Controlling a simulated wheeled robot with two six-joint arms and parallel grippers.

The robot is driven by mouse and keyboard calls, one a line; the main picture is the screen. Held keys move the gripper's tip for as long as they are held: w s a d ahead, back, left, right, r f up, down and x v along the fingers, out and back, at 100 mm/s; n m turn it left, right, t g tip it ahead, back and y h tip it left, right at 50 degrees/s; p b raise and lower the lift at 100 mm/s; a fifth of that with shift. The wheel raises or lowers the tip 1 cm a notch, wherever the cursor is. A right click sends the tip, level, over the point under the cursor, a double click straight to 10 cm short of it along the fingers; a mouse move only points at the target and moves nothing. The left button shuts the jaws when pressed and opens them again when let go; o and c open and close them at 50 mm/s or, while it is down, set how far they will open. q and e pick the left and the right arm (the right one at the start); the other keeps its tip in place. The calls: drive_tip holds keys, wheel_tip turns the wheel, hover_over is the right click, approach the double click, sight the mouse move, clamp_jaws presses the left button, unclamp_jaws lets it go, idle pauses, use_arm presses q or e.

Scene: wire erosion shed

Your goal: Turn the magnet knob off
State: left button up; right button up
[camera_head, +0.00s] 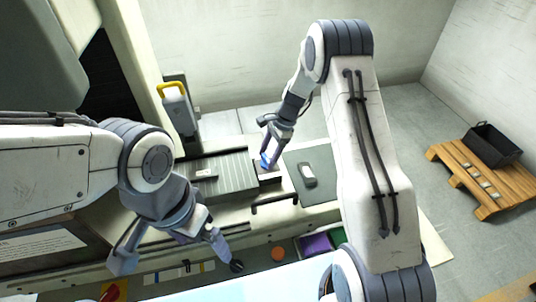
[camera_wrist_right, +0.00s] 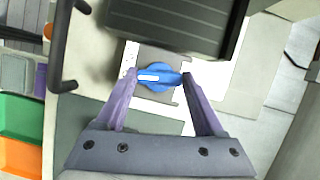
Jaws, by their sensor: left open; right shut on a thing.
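The blue magnet knob (camera_wrist_right: 157,86) lies between the two purple fingers of my right gripper (camera_wrist_right: 158,77) in the right wrist view. Its bar runs from finger to finger, with a white mark on its left part. The knob sits on a grey plate beside a dark ribbed block (camera_wrist_right: 172,22). In the head view the right gripper (camera_head: 268,158) reaches down onto the knob, mostly hiding it. The ribbed block (camera_head: 232,175) is just left of it. My left gripper (camera_head: 172,256) is open and empty, over the front of the machine, apart from the knob.
A dark bar handle (camera_head: 274,201) stands in front of the knob. A dark mat (camera_head: 318,182) with a small grey item lies to its right. A yellow-handled device (camera_head: 175,103) stands behind. Purple and green bins (camera_head: 316,243) are near the front. A pallet (camera_head: 495,195) is far right.

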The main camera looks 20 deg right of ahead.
drive_tip(key=n+g, duration=0.1)
drive_tip(key=n, duration=0.2)
drive_tip(key=shift+w+n, duration=0.15)
drive_tip(key=shift+n, duration=0.15)
drive_tip(key=shift+a+n+g+h+b, duration=0.1)
drive_tip(key=shift+n+g+h+b, duration=0.4)
drive_tip(key=shift+n, duration=1.2)
drive_tip(key=o, duration=1.4)
drive_tip(key=b+v, duration=0.1)
drive_tip(key=v, duration=0.4)
drive_tip(key=b+v, duration=0.1)
drive_tip(key=v, duration=0.4)
drive_tip(key=shift+w+r, duration=0.25)
drive_tip(key=shift+w, duration=0.05)
drive_tip(key=shift+a, duration=0.1)
drive_tip(key=shift+g, duration=0.3)
drive_tip(key=p+x, duration=0.2)
drive_tip(key=x, duration=0.8)
drive_tip(key=shift+f, duration=0.3)
